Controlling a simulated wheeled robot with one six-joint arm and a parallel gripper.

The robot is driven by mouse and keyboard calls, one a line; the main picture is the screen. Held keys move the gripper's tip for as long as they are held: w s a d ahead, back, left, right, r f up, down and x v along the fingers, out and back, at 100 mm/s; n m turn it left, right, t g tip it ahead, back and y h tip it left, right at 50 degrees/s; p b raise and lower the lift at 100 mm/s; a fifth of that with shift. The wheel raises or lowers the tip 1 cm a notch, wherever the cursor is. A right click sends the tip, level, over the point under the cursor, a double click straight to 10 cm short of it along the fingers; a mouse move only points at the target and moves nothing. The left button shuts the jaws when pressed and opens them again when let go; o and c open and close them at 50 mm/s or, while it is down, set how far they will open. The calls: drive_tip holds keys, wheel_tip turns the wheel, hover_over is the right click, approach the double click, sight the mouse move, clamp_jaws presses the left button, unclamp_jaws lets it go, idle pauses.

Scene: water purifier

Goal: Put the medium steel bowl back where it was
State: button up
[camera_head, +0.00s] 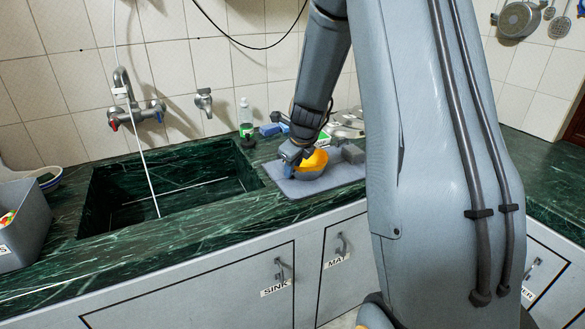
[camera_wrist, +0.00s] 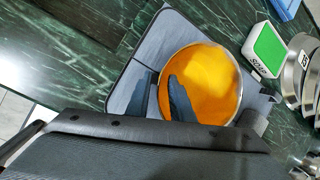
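A round bowl (camera_wrist: 215,75) with a thin pale metallic rim and an orange inside sits on the grey mat in the wrist view. It also shows in the head view (camera_head: 316,161), partly behind my gripper. I take it for the medium steel bowl. My gripper (camera_wrist: 163,82) straddles the bowl's left rim in the wrist view, one finger inside the bowl and one outside. A gap shows between the fingers, and I see no firm clamp on the rim. In the head view my gripper (camera_head: 290,152) is at the bowl's left side. The grey mat (camera_head: 345,176) lies right of the sink.
A white block with a green top (camera_wrist: 267,48) and several steel dishes (camera_wrist: 296,75) stand right of the bowl in the wrist view. The sink (camera_head: 165,190) opens left of the mat. A grey bin (camera_head: 25,235) is far left.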

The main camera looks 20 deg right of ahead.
drive_tip(key=v, duration=1.1)
drive_tip(key=s+a+f+n+g, duration=0.2)
drive_tip(key=s+a+n, duration=0.5)
drive_tip(key=s+n, duration=0.5)
drive_tip(key=s+a+f+n+g, duration=0.3)
drive_tip(key=s+a+n, duration=0.3)
drive_tip(key=s+n, duration=0.7)
drive_tip(key=f+n, duration=0.1)
drive_tip(key=n, duration=0.4)
drive_tip(key=shift+a+f+n, duration=0.3)
drive_tip(key=shift+a+f, duration=0.05)
drive_tip(key=shift+a, duration=0.05)
